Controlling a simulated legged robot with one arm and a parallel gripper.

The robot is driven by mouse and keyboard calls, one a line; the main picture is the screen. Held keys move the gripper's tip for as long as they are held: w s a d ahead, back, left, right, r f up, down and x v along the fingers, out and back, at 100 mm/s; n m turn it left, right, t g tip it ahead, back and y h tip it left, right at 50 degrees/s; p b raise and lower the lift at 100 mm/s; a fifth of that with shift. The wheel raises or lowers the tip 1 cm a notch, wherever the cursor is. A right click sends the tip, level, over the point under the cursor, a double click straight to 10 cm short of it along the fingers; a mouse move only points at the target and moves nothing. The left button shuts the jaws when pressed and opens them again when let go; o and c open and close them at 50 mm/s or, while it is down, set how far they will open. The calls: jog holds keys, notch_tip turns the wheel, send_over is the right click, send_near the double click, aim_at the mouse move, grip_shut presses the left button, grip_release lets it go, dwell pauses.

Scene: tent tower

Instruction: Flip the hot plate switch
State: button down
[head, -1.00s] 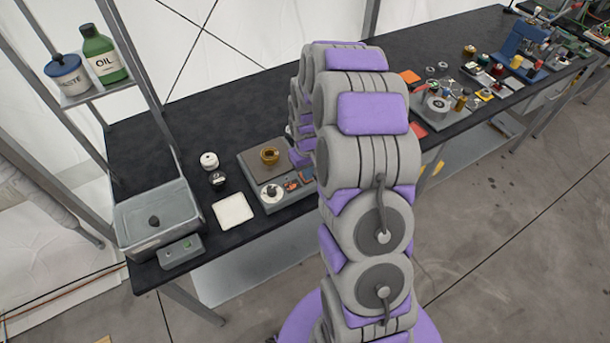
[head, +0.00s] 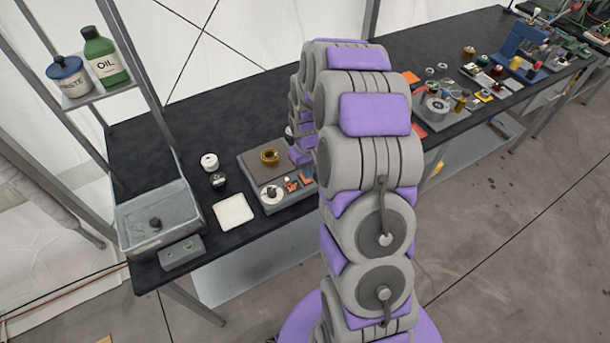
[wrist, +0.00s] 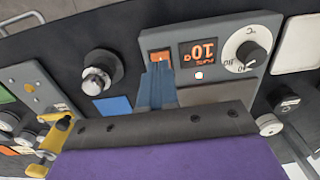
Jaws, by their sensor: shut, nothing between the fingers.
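My arm hides part of the hot plate's right side in the head view.
A white pad (head: 234,211) and small round parts (head: 209,162) lie left of the hot plate. A metal basin (head: 158,220) stands at the bench's left end. In the wrist view, a black knobbed part (wrist: 98,75) stands left of the panel.

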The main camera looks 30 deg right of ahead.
jog(key=shift+w+r+p, duration=0.1)
jog(key=shift+r+p, duration=0.6)
jog(key=shift+r, duration=1.7)
